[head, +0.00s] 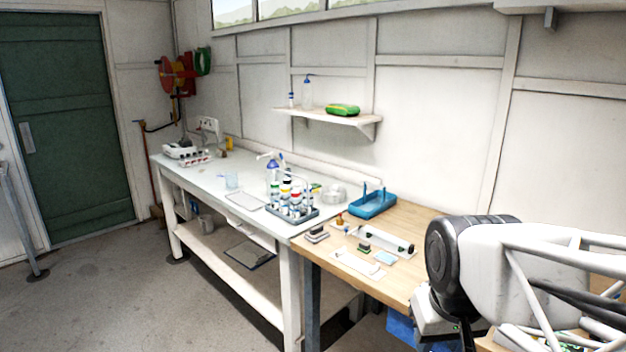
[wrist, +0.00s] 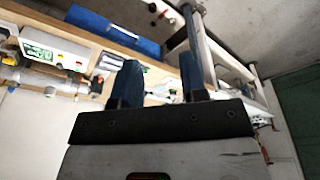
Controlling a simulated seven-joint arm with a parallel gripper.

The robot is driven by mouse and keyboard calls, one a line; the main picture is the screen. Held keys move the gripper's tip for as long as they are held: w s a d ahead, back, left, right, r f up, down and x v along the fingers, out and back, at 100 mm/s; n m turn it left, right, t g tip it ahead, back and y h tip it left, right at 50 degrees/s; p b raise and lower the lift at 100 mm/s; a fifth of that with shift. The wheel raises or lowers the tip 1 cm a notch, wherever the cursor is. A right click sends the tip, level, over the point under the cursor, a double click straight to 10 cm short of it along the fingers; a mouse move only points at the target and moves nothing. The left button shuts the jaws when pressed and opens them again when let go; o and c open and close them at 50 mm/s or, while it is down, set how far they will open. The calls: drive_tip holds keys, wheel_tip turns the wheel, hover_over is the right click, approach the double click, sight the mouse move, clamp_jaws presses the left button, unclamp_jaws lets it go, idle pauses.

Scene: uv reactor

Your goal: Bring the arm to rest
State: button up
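My gripper (wrist: 160,68) shows in the wrist view with its two dark blue fingers apart and nothing between them. It is off the benches' surfaces, with a wooden edge, a blue container and small items beyond the fingers. In the head view my arm (head: 470,262) is folded at the right, beside the front of the wooden bench (head: 412,222). The gripper's fingers are not clearly seen there.
A white bench (head: 207,178) with a bottle rack (head: 292,212) stands left of the wooden bench. A blue tray (head: 372,206) and several small parts lie on the wooden top. A wall shelf (head: 335,118) hangs above.

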drive_tip(key=shift+m, duration=0.4)
drive_tip(key=s, duration=0.1)
drive_tip(key=s+f, duration=0.2)
drive_tip(key=shift+s, duration=0.4)
